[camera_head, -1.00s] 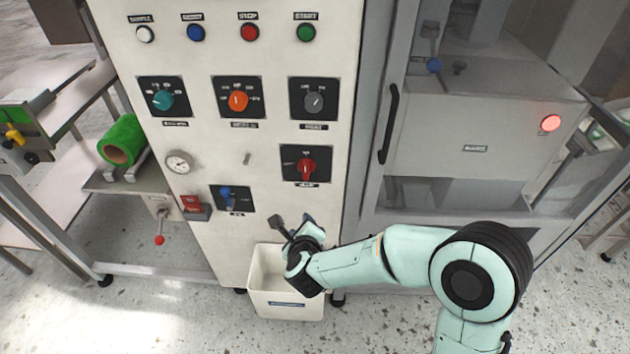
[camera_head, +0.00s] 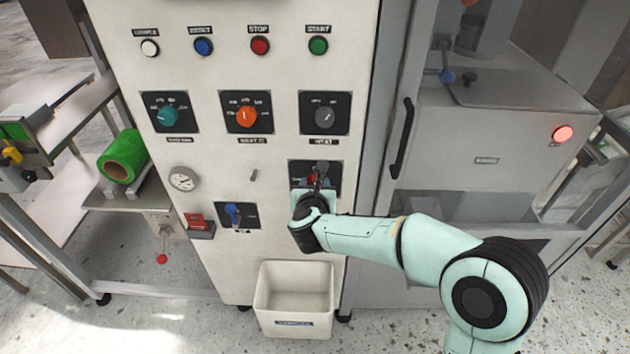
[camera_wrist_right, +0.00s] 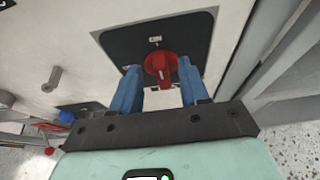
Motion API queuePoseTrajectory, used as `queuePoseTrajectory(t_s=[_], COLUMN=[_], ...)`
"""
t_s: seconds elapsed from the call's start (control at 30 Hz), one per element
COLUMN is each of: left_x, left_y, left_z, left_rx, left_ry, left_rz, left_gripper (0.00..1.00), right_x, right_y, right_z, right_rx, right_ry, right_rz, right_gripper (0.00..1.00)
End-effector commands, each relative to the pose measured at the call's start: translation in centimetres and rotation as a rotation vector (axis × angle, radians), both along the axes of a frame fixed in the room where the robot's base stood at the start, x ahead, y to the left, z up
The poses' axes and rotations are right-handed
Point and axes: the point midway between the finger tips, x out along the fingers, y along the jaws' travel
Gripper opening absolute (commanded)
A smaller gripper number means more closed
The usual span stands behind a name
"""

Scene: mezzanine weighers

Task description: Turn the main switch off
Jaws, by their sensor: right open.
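The red rotary switch sits on a black square plate (camera_head: 334,172) on the white panel, below the grey knob. In the head view my right gripper (camera_head: 318,178) covers most of this switch. In the right wrist view the red knob (camera_wrist_right: 161,69) shows between the two blue fingers of my right gripper (camera_wrist_right: 160,88), which is open. The fingers stand on either side of the knob; I cannot tell whether they touch it. The knob's pointer ridge looks nearly upright in that view. My left gripper is not in view.
Above are a teal knob (camera_head: 167,115), an orange knob (camera_head: 246,117) and a grey knob (camera_head: 326,115). A white bin (camera_head: 294,311) stands below. A door handle (camera_head: 403,138) is right.

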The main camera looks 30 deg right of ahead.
Motion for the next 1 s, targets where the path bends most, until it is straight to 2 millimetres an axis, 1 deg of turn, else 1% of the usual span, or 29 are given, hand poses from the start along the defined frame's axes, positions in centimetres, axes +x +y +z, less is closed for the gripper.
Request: queuePoseTrajectory(t_s=[0.1, 0.2, 0.5, 0.53, 0.57, 0.6, 0.67, 1.0], left_x=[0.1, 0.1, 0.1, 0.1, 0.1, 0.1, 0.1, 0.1], left_y=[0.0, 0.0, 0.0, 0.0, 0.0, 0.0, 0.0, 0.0], left_z=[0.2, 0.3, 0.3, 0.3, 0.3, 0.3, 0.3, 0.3], left_rx=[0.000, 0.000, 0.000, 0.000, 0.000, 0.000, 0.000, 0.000], left_ry=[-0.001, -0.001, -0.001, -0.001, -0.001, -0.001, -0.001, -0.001], left_rz=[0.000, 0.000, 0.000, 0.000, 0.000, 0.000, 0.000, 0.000], left_gripper=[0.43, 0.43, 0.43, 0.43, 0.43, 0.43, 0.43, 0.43], right_x=[1.1, 1.6, 1.8, 1.8, 1.8, 1.8, 1.8, 1.9], right_y=[-0.7, -1.0, -1.1, -1.1, -1.1, -1.1, -1.1, -1.0], right_z=[-0.5, -0.8, -0.9, -0.9, -0.9, -0.9, -0.9, -0.8], right_rx=[-0.001, -0.001, -0.001, -0.001, -0.001, -0.001, -0.001, -0.021], right_ry=[0.001, 0.000, 0.000, 0.000, 0.000, 0.000, 0.000, 0.013], right_rz=[-0.001, 0.000, 0.000, 0.000, 0.000, 0.000, 0.000, 0.001], right_gripper=[0.45, 0.45, 0.45, 0.41, 0.32, 0.19, 0.00, 0.00])
